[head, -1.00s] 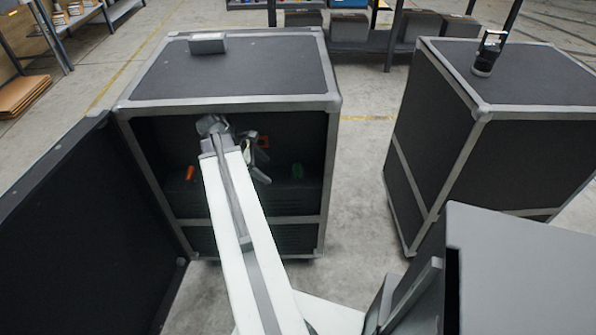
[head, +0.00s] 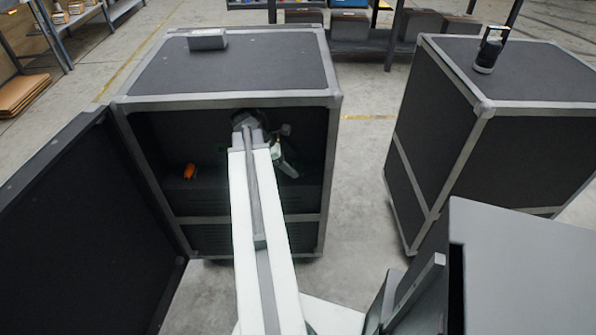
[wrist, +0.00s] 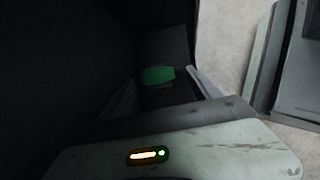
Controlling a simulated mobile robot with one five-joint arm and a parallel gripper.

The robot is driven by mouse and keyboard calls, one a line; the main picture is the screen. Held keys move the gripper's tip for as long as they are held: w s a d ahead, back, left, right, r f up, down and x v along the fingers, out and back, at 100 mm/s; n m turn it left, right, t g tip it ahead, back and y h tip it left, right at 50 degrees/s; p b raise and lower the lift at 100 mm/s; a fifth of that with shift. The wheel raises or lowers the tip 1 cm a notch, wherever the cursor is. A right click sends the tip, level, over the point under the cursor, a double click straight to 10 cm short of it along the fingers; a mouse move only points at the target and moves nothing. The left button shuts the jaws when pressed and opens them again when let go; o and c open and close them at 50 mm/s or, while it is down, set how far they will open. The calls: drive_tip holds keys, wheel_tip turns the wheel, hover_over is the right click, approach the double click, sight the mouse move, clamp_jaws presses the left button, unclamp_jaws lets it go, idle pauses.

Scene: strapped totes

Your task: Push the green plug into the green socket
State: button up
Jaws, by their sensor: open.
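An orange plug (head: 189,171) stands on the ledge at the left inside the case (head: 230,101). The open door (head: 70,210) bounds the left side. A second case (head: 440,150) stands at the right with a lamp-like item (head: 489,52) on top.

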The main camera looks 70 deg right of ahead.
sight(296, 167)
drive_tip(key=b+x, duration=0.2)
drive_tip(key=x, duration=0.1)
drive_tip(key=shift+f, duration=0.25)
drive_tip(key=shift+r, duration=0.15)
drive_tip(key=c, duration=0.9)
wheel_tip(296, 167, up, 4)
drive_tip(key=p, duration=0.4)
drive_tip(key=shift+w+a, duration=0.15)
drive_tip(key=w+a, duration=1.1)
drive_tip(key=w, duration=0.2)
drive_tip(key=shift+w+f, duration=0.25)
drive_tip(key=shift+w, duration=0.15)
